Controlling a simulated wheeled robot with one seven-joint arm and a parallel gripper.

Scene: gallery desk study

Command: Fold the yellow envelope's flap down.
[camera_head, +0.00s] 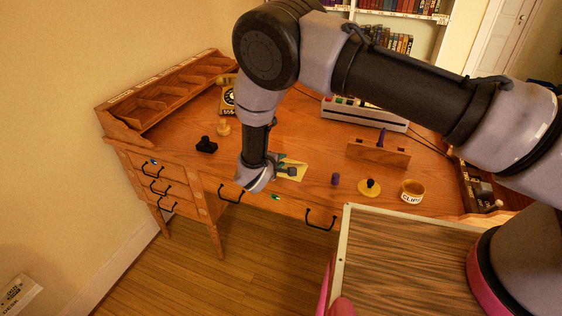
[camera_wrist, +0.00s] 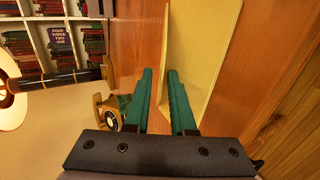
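The yellow envelope (camera_head: 298,172) lies on the desk near its front edge, partly covered by my gripper (camera_head: 290,170) in the head view. In the wrist view the envelope (camera_wrist: 207,45) is a pale yellow sheet beyond and right of my fingers. My gripper (camera_wrist: 160,73) shows two teal fingers with a narrow gap between them.
On the wooden desk (camera_head: 320,145), a purple cylinder (camera_head: 336,179), a yellow disc with a dark knob (camera_head: 369,187) and a clips cup (camera_head: 412,191) stand right of the envelope. A black object (camera_head: 206,145) and a telephone (camera_head: 228,95) are left. A wooden holder (camera_head: 378,153) stands behind.

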